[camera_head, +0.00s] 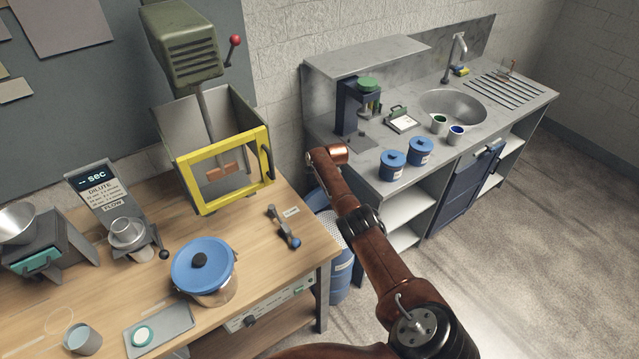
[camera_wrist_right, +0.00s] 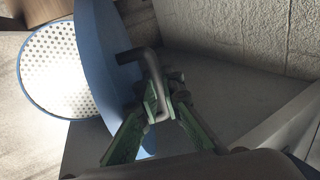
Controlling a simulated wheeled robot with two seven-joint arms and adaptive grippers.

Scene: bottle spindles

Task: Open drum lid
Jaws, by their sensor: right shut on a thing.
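The blue drum (camera_head: 341,278) stands on the floor beside the workbench, partly hidden by my right arm. Its white perforated top (camera_head: 328,228) is exposed and also shows at the left of the wrist view (camera_wrist_right: 48,68). The blue lid (camera_head: 317,199) stands tilted up at the drum's far side; in the wrist view the lid (camera_wrist_right: 100,45) is seen nearly edge-on beside the perforated top. My right gripper (camera_wrist_right: 158,103), with green finger pads, is shut on the lid's grey bent handle (camera_wrist_right: 146,57). In the head view my arm mostly hides this gripper. My left gripper is not in view.
The wooden workbench (camera_head: 285,218) at left carries a lidded pot (camera_head: 203,270), a yellow-framed guard (camera_head: 220,170) and a small tool (camera_head: 284,228). A grey sink counter (camera_head: 375,150) with two blue canisters stands behind the drum. The floor at right is clear.

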